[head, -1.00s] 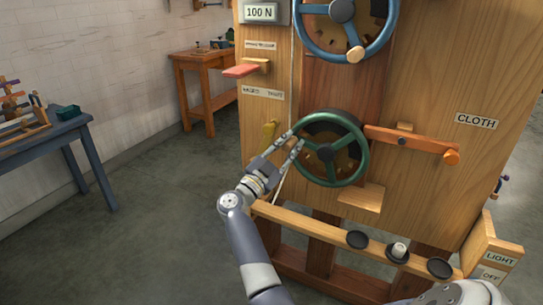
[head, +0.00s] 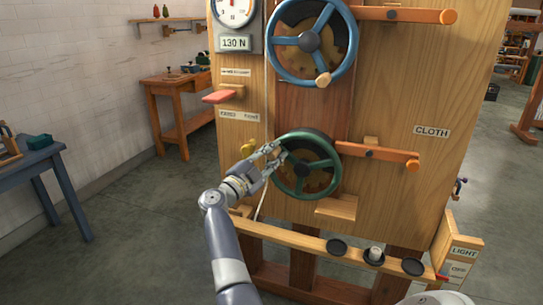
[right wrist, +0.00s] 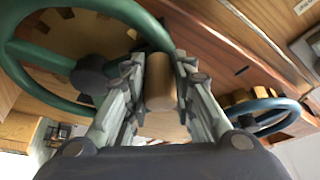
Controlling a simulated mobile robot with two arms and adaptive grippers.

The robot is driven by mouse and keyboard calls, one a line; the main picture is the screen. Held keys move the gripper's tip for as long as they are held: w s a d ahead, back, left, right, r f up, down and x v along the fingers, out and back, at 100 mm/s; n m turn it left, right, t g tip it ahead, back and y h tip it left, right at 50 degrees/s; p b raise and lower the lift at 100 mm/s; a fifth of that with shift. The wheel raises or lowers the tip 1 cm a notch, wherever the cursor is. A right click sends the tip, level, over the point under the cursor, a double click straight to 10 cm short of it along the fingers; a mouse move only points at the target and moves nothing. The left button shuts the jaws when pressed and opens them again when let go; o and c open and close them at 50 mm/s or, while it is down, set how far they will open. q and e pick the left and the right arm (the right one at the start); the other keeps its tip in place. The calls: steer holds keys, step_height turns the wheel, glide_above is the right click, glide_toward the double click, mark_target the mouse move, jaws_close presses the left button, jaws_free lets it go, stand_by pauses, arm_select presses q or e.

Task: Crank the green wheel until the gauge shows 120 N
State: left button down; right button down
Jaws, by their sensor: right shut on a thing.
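The green wheel (head: 304,167) is mounted upright on the wooden panel, below a blue wheel. My right gripper (head: 273,151) is at the left, upper-left side of its rim. In the right wrist view its fingers (right wrist: 158,85) are shut on the wheel's wooden handle (right wrist: 159,82), beside the green rim (right wrist: 35,55). The gauge's display (head: 234,43) at the panel's upper left reads 130 N. Its round dial (head: 234,12) is cut off by the top edge. My left gripper is not in view.
The blue wheel (head: 309,41) has a wooden knob. Orange-tipped levers (head: 405,15) (head: 380,154) stick out to the right of both wheels. A red-ended lever (head: 220,97) is at left. A ledge with dark discs (head: 337,247) runs below. Free floor lies left.

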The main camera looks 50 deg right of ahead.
steer(key=shift+r, duration=0.3)
steer(key=c, duration=1.3)
jaws_free()
steer(key=shift+c, duration=0.2)
steer(key=shift+f, duration=0.15)
steer(key=shift+a+f, duration=0.15)
steer(key=shift+v, duration=3.55)
